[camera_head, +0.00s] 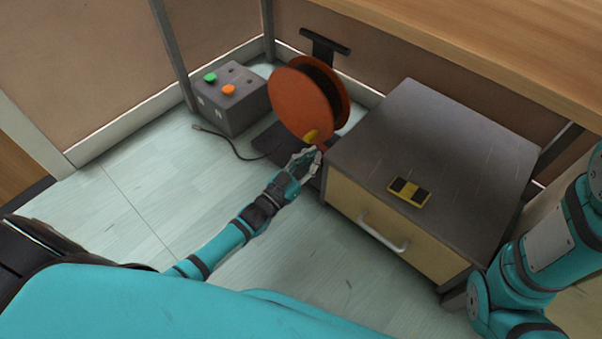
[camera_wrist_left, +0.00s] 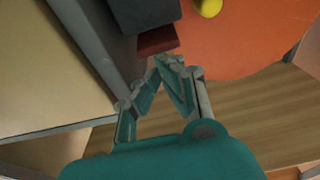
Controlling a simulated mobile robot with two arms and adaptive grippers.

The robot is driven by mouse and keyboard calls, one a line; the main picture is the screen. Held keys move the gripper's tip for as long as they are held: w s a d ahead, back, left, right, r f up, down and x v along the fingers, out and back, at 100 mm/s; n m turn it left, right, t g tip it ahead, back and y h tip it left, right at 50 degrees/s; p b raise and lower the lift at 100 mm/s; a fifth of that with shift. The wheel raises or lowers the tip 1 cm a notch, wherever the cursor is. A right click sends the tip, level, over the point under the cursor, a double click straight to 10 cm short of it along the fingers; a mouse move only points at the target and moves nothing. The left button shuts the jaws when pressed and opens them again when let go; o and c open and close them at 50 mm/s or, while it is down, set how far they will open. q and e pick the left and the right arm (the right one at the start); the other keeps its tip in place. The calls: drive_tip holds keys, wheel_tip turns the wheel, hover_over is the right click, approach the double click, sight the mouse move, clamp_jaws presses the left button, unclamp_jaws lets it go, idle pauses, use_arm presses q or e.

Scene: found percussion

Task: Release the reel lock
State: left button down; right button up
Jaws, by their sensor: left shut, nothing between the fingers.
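The orange reel (camera_head: 297,100) stands on a dark base (camera_head: 272,146) on the floor, beside the drawer cabinet. A yellow piece (camera_head: 310,136) sits low on its near face; it also shows in the left wrist view (camera_wrist_left: 208,7). A small red block (camera_wrist_left: 158,41) at the end of a dark grey part (camera_wrist_left: 145,14) shows in the left wrist view; I cannot tell for certain whether it is the reel lock. My left gripper (camera_head: 313,154) is shut and empty, low in front of the reel. Its fingertips (camera_wrist_left: 171,62) are just short of the red block; contact is unclear. My right gripper is out of view.
The cabinet (camera_head: 440,125) stands close to the right of my left gripper, with a yellow-and-black object (camera_head: 409,191) on top. A grey box (camera_head: 229,97) with green and orange buttons stands left of the reel; a cable (camera_head: 235,147) lies nearby. Floor at left is clear.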

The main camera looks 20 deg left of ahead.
use_arm(q)
drive_tip(key=shift+x, duration=0.8)
